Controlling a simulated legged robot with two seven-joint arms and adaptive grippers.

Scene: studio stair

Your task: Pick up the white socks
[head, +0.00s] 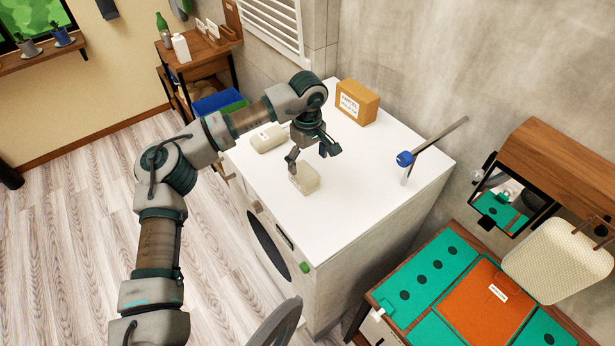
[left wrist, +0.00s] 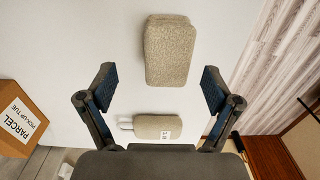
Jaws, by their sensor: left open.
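Two cream, rounded, textured bundles lie on the white top of a washing machine (head: 330,205). One bundle (head: 305,179) is near the front edge, just under my left gripper (head: 313,158); it also shows in the left wrist view (left wrist: 170,50), beyond the fingertips. The other bundle (head: 268,138) lies to its left and bears a small pale label; in the left wrist view it shows low between the fingers (left wrist: 158,127). I cannot tell for sure which one is the white socks. My left gripper is open and empty, its fingers pointing down. My right gripper is not in view.
A parcel box (head: 357,103) stands at the back of the machine top. A grey bar with a blue knob (head: 405,159) rises at the right. A green and orange work surface (head: 490,300) lies lower right.

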